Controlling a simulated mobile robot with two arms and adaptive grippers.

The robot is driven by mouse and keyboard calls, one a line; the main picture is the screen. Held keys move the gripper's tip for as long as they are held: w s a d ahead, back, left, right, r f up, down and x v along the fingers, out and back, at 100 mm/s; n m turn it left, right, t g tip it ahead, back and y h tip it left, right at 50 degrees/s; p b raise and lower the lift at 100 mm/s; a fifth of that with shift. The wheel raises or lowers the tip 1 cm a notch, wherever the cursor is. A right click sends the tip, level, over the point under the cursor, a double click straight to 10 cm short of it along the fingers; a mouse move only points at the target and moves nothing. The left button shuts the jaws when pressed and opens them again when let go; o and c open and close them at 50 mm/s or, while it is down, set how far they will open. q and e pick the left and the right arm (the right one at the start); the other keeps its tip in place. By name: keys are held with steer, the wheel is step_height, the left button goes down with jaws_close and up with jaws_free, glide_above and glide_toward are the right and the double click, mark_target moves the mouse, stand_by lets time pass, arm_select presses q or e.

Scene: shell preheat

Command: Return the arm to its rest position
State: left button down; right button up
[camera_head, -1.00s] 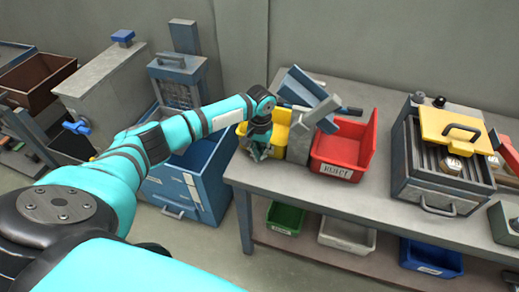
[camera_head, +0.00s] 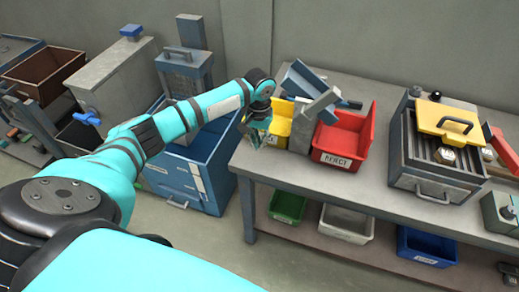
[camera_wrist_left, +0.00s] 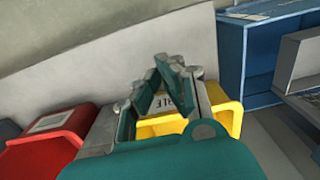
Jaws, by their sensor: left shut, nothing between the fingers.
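My left arm reaches in from the left in the head view. My left gripper (camera_head: 257,139) is at the left end of the table, in front of the yellow bin (camera_head: 280,124), fingers pointing down. It is shut with nothing between its fingers. In the left wrist view the gripper (camera_wrist_left: 160,68) shows its fingertips close together, covering part of the yellow bin (camera_wrist_left: 222,110) and its label. My right gripper is not in view.
A red bin (camera_head: 343,140) labelled REJECT stands on the grey table (camera_head: 300,174), right of a grey and blue device (camera_head: 315,110). An oven-like box (camera_head: 438,180) with a yellow lid stands further right. A blue cabinet (camera_head: 190,180) is left of the table. Green, white and blue bins sit below.

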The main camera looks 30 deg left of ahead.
arm_select(q)
steer(key=s+d+f+m+t+h, duration=0.1)
steer(key=s+d+f+m, duration=0.2)
steer(key=s+d, duration=0.4)
steer(key=s+d+f+m+h, duration=0.1)
steer(key=s+d+f+m, duration=0.1)
steer(key=s+d, duration=0.55)
steer(key=s+a+r+t+y, duration=0.2)
steer(key=s+a+t, duration=0.1)
steer(key=s, duration=1.1)
step_height(320, 180, down, 24)
steer(key=s+f+g, duration=0.1)
steer(key=g, duration=0.1)
steer(key=s+a+f+g, duration=0.1)
steer(key=s+a+f, duration=0.1)
steer(key=s+f, duration=1.4)
steer(key=shift+s+f, duration=0.35)
steer(key=shift+s, duration=0.3)
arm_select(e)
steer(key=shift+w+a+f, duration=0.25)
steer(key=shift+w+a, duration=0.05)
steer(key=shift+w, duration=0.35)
